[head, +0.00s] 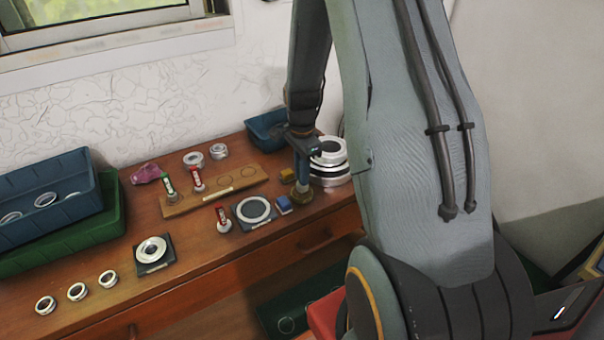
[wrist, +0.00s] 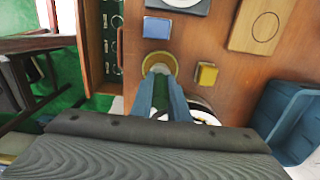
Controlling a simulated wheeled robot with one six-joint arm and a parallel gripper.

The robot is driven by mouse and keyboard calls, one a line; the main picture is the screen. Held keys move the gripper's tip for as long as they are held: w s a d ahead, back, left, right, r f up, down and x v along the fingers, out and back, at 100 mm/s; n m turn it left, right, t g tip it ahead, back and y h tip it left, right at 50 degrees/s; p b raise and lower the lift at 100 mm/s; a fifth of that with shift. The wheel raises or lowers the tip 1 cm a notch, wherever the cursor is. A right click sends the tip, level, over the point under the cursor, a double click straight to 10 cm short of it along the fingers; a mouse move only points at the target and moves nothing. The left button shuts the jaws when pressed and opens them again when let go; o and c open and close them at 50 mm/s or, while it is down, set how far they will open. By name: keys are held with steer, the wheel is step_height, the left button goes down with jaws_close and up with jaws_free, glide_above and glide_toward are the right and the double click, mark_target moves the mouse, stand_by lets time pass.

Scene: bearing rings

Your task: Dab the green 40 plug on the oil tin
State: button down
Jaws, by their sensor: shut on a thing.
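My gripper (head: 302,177) is shut on a plug (head: 303,187) and points down at the right part of the table. In the wrist view the plug's green handle (wrist: 170,93) shows between the fingers; its number cannot be read. The oil tin (head: 300,200), round and brass-coloured, stands directly below the gripper. It also shows in the wrist view (wrist: 160,60), just past the fingertips. The plug's pale lower end is at the tin's mouth; I cannot tell whether it touches the inside. The fingers hide part of the plug.
A blue block (head: 284,204) and a yellow block (head: 288,175) flank the tin closely. A stack of rings (head: 330,172) stands to the right. A ring on a dark plate (head: 240,217) and a wooden board (head: 220,193) with upright plugs lie to the left. A blue bin (head: 262,128) stands behind.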

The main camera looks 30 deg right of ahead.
steer(key=shift+f, duration=0.55)
stand_by(1.5)
steer(key=shift+r+p, duration=2.15)
steer(key=shift+r, duration=1.45)
steer(key=shift+s+f, duration=0.1)
